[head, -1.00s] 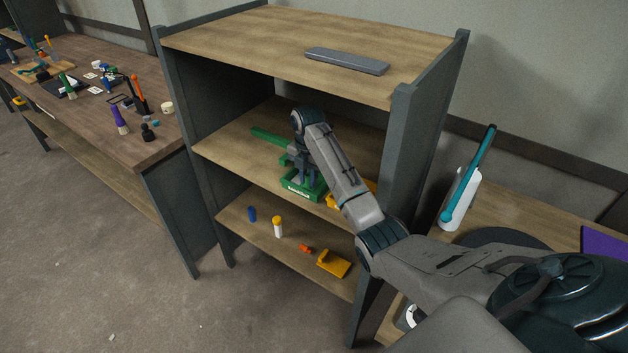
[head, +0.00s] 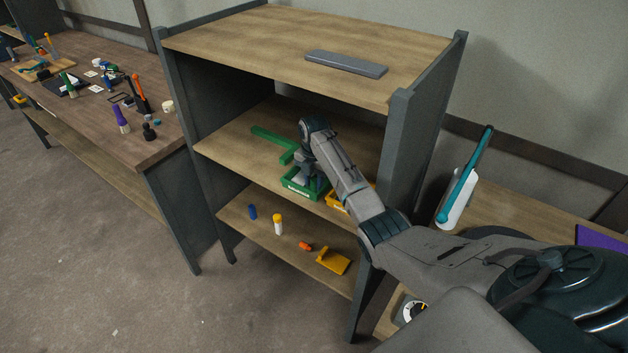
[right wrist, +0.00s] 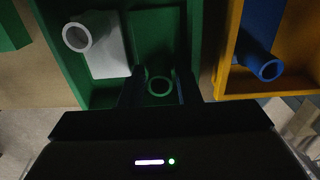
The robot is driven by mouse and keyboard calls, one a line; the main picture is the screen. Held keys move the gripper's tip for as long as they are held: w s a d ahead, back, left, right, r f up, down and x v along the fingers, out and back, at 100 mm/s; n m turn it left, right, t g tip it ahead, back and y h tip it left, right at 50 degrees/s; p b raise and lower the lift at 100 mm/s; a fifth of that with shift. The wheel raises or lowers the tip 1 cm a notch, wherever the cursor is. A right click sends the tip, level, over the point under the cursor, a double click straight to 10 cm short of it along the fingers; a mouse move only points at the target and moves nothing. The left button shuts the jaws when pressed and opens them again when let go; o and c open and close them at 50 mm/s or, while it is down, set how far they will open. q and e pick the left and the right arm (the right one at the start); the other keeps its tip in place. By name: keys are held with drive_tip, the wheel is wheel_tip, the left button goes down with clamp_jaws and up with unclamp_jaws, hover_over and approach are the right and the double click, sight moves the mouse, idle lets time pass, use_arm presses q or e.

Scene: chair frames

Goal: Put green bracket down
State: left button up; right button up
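The green bracket (right wrist: 160,86) shows in the right wrist view as a green ring and plate inside the green bin (right wrist: 62,45). The bin also shows on the middle shelf in the head view (head: 291,185). My right gripper (right wrist: 160,95) reaches down into the bin with its fingers on either side of the ring. The fingers look open, with a narrow gap beside the ring. A white bracket (right wrist: 105,45) lies left of the green one in the same bin. The right forearm hides part of the bin in the head view. My left gripper is not in view.
A yellow bin (right wrist: 232,50) with a blue bracket (right wrist: 262,40) stands right of the green bin. A long green part (head: 270,137) lies behind it to the left. Shelf posts (head: 400,150) stand close to my right arm. The lower shelf holds several small items.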

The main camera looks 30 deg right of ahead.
sight(314, 180)
drive_tip(key=shift+r, duration=0.1)
wheel_tip(314, 180, up, 8)
drive_tip(key=shift+f+b, duration=0.15)
drive_tip(key=shift+b, duration=0.9)
drive_tip(key=shift+f, duration=0.15)
